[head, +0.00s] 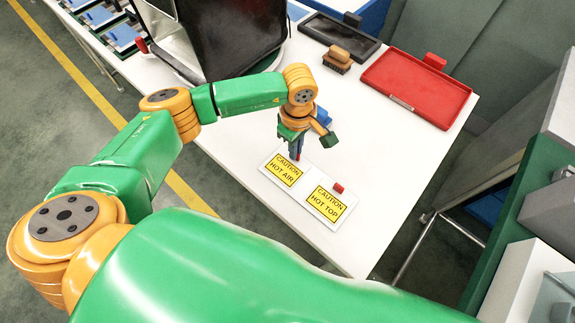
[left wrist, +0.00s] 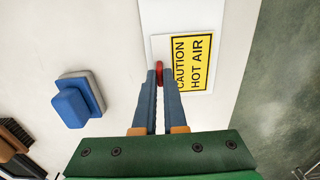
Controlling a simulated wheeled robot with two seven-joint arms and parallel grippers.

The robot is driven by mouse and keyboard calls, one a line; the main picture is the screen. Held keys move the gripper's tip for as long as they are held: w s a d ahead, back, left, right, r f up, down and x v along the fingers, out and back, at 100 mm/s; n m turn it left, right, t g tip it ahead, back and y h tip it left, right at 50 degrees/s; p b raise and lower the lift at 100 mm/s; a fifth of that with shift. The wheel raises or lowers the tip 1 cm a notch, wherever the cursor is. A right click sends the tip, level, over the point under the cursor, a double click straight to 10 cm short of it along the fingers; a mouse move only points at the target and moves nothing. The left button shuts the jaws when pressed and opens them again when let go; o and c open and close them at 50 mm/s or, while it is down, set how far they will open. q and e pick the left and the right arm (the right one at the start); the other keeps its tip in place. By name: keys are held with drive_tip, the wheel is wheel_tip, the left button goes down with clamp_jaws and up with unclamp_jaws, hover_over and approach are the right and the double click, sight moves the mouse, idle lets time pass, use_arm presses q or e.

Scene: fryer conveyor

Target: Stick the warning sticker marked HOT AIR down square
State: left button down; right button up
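The HOT AIR warning sticker (head: 284,169) is yellow with black print on a white card, lying near the front left edge of the white table. It also shows in the left wrist view (left wrist: 193,62), its lettering running up the picture. A red tab (left wrist: 159,73) stands at its edge. My left gripper (head: 297,155) is over that edge, and in the left wrist view its fingertips (left wrist: 160,76) close on both sides of the tab, with no clear gap. The HOT TOP sticker (head: 326,205) lies beside it with its own red tab. My right gripper is not in view.
A blue block with a grey base (left wrist: 78,101) lies near the gripper. A brush (head: 338,58), a red tray (head: 415,90) and a black tray (head: 340,38) are farther back. A large dark box-like unit (head: 225,40) stands behind my arm. The right front tabletop is clear.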

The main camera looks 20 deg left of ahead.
use_arm(q)
drive_tip(key=shift+r, duration=0.1)
drive_tip(key=shift+r+p, duration=2.2)
drive_tip(key=shift+r, duration=1.2)
